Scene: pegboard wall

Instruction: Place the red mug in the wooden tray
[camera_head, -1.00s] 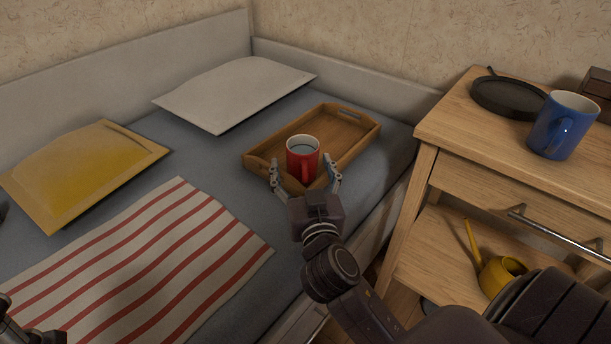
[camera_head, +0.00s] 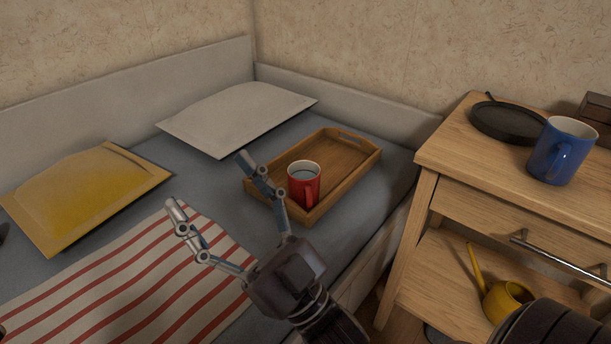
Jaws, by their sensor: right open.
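The red mug (camera_head: 303,186) stands upright inside the wooden tray (camera_head: 362,164), near its front corner. Its handle faces me. The tray lies on the grey-blue bed. My right gripper (camera_head: 208,185) is open and empty, to the left of the mug and in front of the tray, above the bed. Its right-hand finger overlaps the tray's left edge in the picture; I cannot tell whether it touches. My left gripper is not in view.
A wooden nightstand (camera_head: 455,149) on the right holds a blue mug (camera_head: 560,150) and a black pan (camera_head: 507,119); a yellow watering can (camera_head: 507,297) sits on its lower shelf. A yellow pillow (camera_head: 85,190), white pillow (camera_head: 238,115) and striped cloth (camera_head: 120,285) lie on the bed.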

